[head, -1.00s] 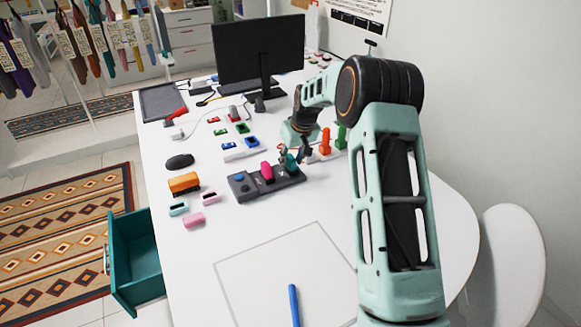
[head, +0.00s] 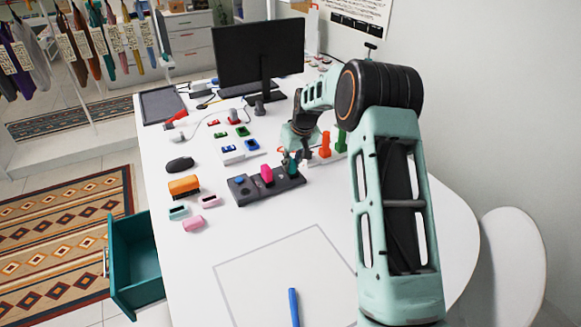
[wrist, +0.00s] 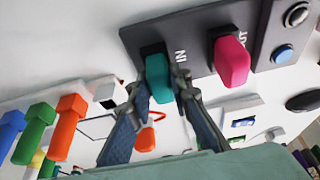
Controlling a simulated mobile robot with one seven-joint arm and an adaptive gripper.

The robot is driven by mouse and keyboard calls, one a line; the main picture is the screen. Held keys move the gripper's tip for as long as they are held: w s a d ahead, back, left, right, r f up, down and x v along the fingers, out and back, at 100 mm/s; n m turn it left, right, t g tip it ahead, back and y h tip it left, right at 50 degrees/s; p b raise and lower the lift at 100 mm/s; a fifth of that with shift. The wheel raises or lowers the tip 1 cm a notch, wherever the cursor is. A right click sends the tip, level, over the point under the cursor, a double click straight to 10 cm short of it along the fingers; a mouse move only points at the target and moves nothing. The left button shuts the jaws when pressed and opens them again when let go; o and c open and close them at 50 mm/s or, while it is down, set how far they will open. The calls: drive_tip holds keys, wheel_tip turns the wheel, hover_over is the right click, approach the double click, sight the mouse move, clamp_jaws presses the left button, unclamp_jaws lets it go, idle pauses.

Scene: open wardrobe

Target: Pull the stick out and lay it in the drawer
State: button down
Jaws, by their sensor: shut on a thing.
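A teal stick (wrist: 160,78) stands in the slot marked IN of a dark grey block (wrist: 188,42). In the head view the block (head: 243,192) lies on the white desk, and the teal stick (head: 293,168) is at its right end. My gripper (wrist: 156,97) has its two fingers on either side of the teal stick and is shut on it. In the head view my gripper (head: 291,160) is partly hidden against the stick. A pink stick (wrist: 231,62) stands in the slot marked OUT. The teal drawer (head: 138,262) is pulled open at the desk's left side and looks empty.
Orange (head: 325,145) and green (head: 341,138) upright pieces stand just right of my gripper. An orange box (head: 184,186) and small pink and teal pieces lie left of the block. A blue pen (head: 294,306) lies in front. A monitor (head: 260,50) stands behind.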

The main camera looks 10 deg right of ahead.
drive_tip(key=shift+r, duration=0.35)
drive_tip(key=shift+r, duration=0.15)
idle(0.3)
drive_tip(key=shift+r+p, duration=0.5)
drive_tip(key=shift+r, duration=0.35)
idle(0.9)
drive_tip(key=shift+r+p, duration=0.9)
drive_tip(key=shift+r, duration=1)
drive_tip(key=s+r+m, duration=0.1)
drive_tip(key=s, duration=1.2)
drive_tip(key=s+r+m+h, duration=0.1)
drive_tip(key=s+m, duration=0.1)
drive_tip(key=s, duration=1.1)
drive_tip(key=shift+s+a+r+m, duration=0.2)
drive_tip(key=shift+a+r+m, duration=0.1)
drive_tip(key=shift+r, duration=0.1)
